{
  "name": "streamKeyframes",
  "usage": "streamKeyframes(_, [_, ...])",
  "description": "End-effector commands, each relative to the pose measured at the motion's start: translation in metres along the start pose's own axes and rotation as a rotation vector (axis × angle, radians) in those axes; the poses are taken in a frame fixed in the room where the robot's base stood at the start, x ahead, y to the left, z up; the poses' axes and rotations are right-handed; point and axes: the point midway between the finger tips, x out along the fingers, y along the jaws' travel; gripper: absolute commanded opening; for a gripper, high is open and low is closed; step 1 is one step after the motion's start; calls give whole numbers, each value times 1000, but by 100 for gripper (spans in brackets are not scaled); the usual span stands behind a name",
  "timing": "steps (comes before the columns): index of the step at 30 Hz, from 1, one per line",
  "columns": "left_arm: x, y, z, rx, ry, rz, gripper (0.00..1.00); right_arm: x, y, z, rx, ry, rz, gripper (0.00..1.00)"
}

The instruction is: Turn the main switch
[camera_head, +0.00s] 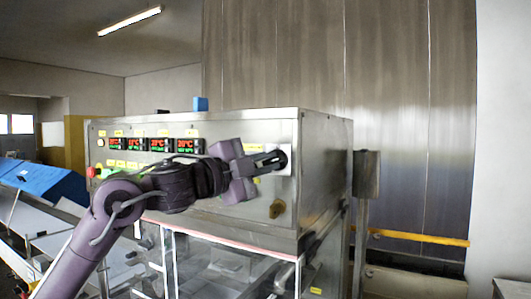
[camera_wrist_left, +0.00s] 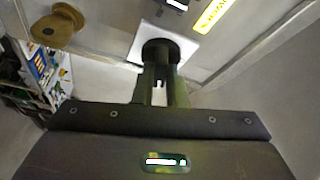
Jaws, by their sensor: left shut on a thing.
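The main switch is a round black knob (camera_head: 283,158) on a white square plate at the right end of the steel machine's front panel. It also shows in the left wrist view as a dark knob (camera_wrist_left: 160,48) in front of the white plate (camera_wrist_left: 192,48). My left gripper (camera_head: 271,161) reaches it from the left and is shut on the knob. In the left wrist view the fingers (camera_wrist_left: 161,80) meet the knob and hide part of it. My right gripper is not in view.
A brass-coloured knob (camera_head: 277,208) sits below the switch; it shows at upper left in the wrist view (camera_wrist_left: 55,27). Red-green displays (camera_head: 152,145) line the panel's upper left. A post with a grey box (camera_head: 366,174) stands right of the machine. A conveyor with blue items (camera_head: 45,181) lies left.

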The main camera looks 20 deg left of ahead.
Motion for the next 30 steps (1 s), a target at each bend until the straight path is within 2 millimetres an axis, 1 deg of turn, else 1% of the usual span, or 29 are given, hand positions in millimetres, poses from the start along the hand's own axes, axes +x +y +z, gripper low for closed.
streamKeyframes(1, [0, -5, -1, 37, -1, 16, 0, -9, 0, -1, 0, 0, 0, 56])
streamKeyframes(3, [0, -5, -1, 89, -1, 37, 0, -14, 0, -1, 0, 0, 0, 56])
streamKeyframes(12, [0, -4, -1, 255, 0, 106, 0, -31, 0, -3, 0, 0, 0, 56])
streamKeyframes(19, [0, -2, -1, 315, 0, 130, 0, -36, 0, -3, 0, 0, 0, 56])
streamKeyframes(30, [0, -1, 0, 330, 0, 138, 0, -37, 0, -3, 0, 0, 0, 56])
